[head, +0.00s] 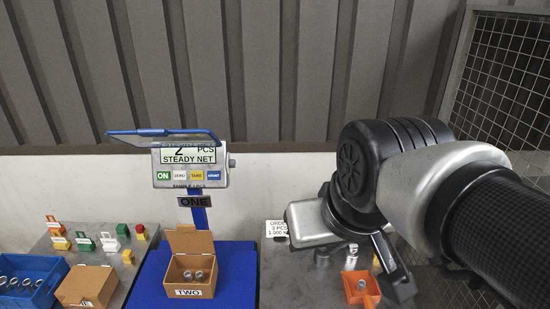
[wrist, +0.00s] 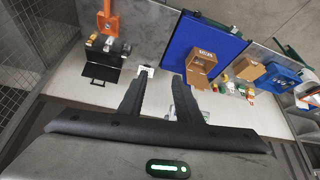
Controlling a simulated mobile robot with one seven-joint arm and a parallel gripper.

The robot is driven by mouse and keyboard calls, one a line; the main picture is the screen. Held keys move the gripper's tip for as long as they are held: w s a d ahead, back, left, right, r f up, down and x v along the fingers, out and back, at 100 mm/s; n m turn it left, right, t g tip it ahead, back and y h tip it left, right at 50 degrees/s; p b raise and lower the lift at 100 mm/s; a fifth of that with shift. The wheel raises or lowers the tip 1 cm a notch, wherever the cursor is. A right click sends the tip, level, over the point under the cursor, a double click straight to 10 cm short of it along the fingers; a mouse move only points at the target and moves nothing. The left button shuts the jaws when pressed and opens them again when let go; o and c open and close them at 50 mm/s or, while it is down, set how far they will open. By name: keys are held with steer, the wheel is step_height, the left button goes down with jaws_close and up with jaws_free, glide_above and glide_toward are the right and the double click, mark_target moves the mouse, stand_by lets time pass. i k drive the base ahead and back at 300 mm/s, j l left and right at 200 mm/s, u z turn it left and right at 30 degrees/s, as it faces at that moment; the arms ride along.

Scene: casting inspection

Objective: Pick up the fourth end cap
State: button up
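Which is the fourth end cap I cannot tell. My gripper (wrist: 161,76) is open and empty, with its fingers apart. An open cardboard box (head: 190,292) marked TWO holds two metal caps on the blue platform.
The scale display (head: 190,155) reads 2 PCS, STEADY NET. A blue bin (head: 35,291) of metal rings and another cardboard box (head: 88,285) stand at left, with several coloured blocks behind. An order card (head: 276,229) stands behind the caps. A wire mesh cage (head: 510,80) rises at right.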

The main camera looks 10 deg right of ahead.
mark_target(362, 284)
steer(key=l, duration=1.7)
